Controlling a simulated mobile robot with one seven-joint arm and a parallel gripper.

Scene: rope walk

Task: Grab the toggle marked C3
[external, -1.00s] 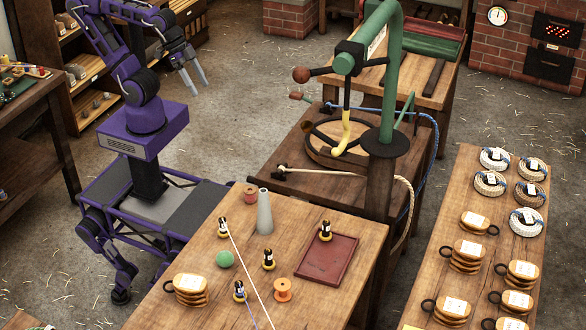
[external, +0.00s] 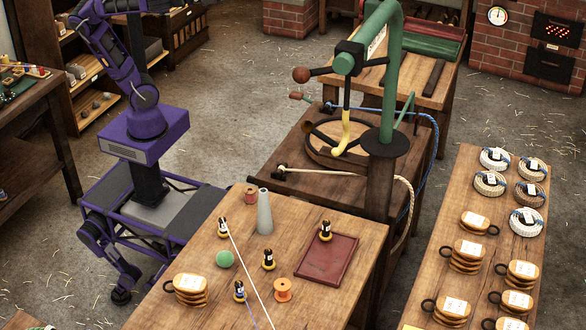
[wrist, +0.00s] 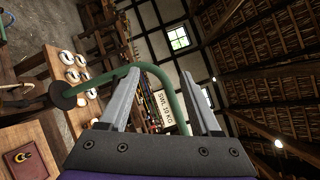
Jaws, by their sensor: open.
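Several small black-and-yellow toggles with pale labels stand on the near wooden table. One stands at its left (external: 223,228), one near the middle (external: 268,260), one at the front (external: 239,291) and one on the dark red tray (external: 326,231). The labels are too small to read, so I cannot tell which is C3. In the wrist view, my gripper (wrist: 160,76) is open and empty, raised and facing the room and roof, well away from the toggles. It is out of the external view. The tray shows at the wrist view's lower left (wrist: 36,168).
A thin pale line crosses the front. A green crane (external: 393,90) rises behind.

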